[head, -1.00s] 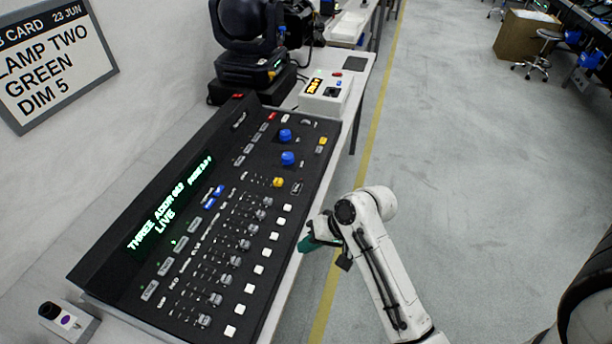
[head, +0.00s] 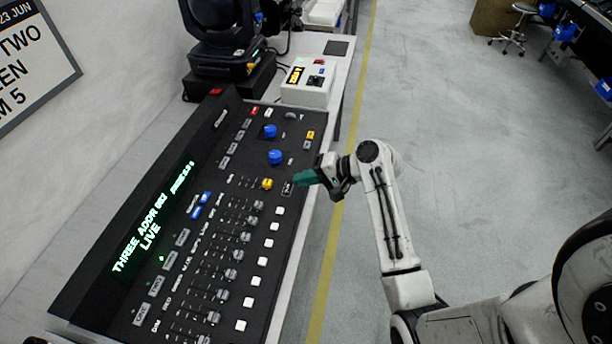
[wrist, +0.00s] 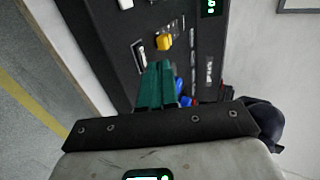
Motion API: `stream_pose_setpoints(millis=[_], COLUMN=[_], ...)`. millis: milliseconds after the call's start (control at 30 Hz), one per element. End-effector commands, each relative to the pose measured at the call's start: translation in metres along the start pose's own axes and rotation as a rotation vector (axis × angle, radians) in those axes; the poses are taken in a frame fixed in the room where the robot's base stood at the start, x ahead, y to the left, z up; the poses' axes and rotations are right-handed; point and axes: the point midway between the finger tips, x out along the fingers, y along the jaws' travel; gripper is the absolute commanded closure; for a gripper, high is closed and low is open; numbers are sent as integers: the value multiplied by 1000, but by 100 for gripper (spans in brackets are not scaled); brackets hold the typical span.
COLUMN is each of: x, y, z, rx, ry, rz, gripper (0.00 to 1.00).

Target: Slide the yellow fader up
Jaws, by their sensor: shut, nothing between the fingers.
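The yellow fader (head: 267,184) is a small yellow cap at the far end of the fader row on the black lighting console (head: 120,240). In the wrist view the yellow fader (wrist: 164,42) shows just beyond the fingertips. My gripper (head: 297,178) has green fingers, shut and empty, over the console's right edge. It is a little to the right of the yellow fader and apart from it in the head view. In the wrist view the green fingers of my gripper (wrist: 157,72) lie side by side, pointing toward the console face.
Grey-capped faders (head: 238,255) line the console below the yellow one, with white buttons (head: 262,261) beside them. Blue knobs (head: 275,157) sit above. A white box (head: 307,88) and a black moving-head lamp (head: 222,40) stand beyond.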

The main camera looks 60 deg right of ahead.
Motion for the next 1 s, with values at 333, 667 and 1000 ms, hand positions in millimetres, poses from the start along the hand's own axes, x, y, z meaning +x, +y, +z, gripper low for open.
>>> stream_pose_setpoints(millis=[333,667,1000], x=[56,70,84], y=[0,0,-7], z=[0,0,0], rx=[0,-2,-3], ry=[-2,1,-3], rz=[2,2,2], gripper=[100,100,100])
